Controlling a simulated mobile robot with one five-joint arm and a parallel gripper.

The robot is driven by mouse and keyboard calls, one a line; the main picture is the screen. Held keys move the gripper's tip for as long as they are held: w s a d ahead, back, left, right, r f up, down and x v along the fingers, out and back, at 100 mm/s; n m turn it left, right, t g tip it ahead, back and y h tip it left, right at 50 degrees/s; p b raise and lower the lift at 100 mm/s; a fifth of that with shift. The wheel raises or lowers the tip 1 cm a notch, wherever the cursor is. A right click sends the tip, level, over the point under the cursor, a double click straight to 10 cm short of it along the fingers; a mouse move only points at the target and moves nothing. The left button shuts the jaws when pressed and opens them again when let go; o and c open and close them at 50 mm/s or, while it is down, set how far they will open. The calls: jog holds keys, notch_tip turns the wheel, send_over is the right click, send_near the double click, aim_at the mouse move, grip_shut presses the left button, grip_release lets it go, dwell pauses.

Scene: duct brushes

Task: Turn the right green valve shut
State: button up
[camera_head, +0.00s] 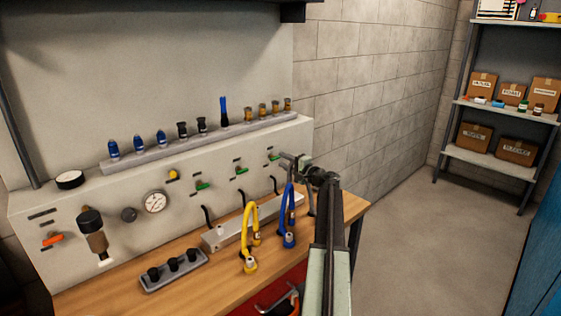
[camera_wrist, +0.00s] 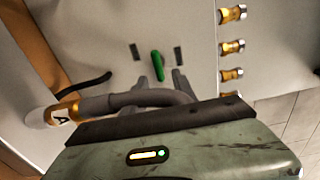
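The right green valve (camera_head: 273,155) is a small green lever on the pale panel, the rightmost of a row of green levers. In the wrist view the lever (camera_wrist: 158,66) stands between two dark marks on the panel. My gripper (camera_head: 286,157) is close in front of it from the right. In the wrist view my gripper (camera_wrist: 161,80) has its two grey fingers apart, with the lever just beyond and between their tips. I cannot tell whether they touch it. Nothing is held.
Two other green levers (camera_head: 241,170) (camera_head: 203,185) sit to the left. A blue hose (camera_head: 289,215) and a yellow hose (camera_head: 249,230) stand on the wooden bench (camera_head: 205,285) below. A shelf of fittings (camera_head: 210,143) runs above. Floor on the right is clear.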

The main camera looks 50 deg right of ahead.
jog(key=s, duration=0.5)
jog(key=shift+s+a, duration=0.25)
